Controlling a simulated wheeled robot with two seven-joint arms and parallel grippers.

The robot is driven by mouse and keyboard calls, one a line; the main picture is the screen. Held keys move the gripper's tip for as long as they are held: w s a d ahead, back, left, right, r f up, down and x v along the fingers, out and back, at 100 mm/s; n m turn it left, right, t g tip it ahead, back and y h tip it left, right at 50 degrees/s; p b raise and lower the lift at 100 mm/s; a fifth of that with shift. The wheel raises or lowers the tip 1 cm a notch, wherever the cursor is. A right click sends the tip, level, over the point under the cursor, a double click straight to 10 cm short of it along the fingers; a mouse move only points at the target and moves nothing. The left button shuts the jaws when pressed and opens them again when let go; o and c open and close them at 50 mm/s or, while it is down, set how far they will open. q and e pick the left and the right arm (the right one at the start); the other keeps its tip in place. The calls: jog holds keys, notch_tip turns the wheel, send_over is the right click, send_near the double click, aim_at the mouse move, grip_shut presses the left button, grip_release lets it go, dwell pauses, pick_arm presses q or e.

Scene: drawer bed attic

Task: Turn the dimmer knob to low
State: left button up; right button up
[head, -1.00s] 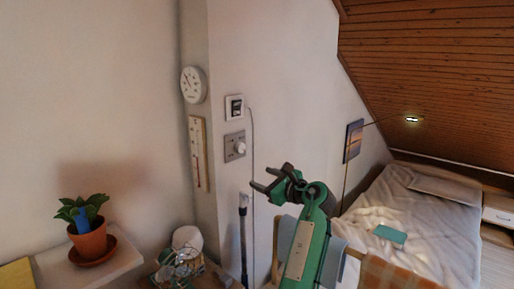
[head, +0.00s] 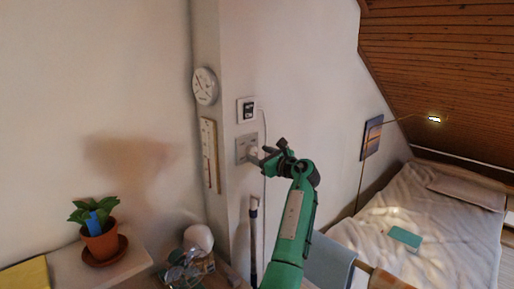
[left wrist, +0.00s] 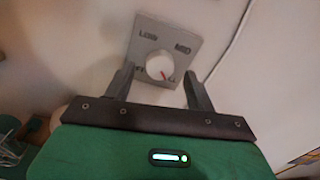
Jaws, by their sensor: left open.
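The dimmer plate (head: 241,148) is a grey square on the wall, partly hidden by my left gripper (head: 266,156) in the head view. In the left wrist view the plate (left wrist: 144,35) shows the words LOW at upper left and MID at upper right; the lower labels are mostly hidden. The round white knob (left wrist: 158,64) has a red mark pointing to the lower right, away from LOW. My left gripper (left wrist: 158,71) is open, one finger on each side of the knob; I cannot tell whether they touch it. My right gripper is not in view.
A socket or switch with a cable (head: 247,110) is just above the plate. A round dial (head: 205,86) and a thermometer (head: 210,155) hang to the left. A potted plant (head: 100,238) stands on a shelf at lower left. A bed (head: 430,235) is at right.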

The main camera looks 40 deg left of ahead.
pick_arm(q)
jog(key=shift+w+a, duration=0.15)
jog(key=shift+a, duration=0.85)
jog(key=c, duration=1)
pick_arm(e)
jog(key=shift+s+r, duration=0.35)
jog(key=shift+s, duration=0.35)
pick_arm(q)
jog(key=shift+f, duration=0.1)
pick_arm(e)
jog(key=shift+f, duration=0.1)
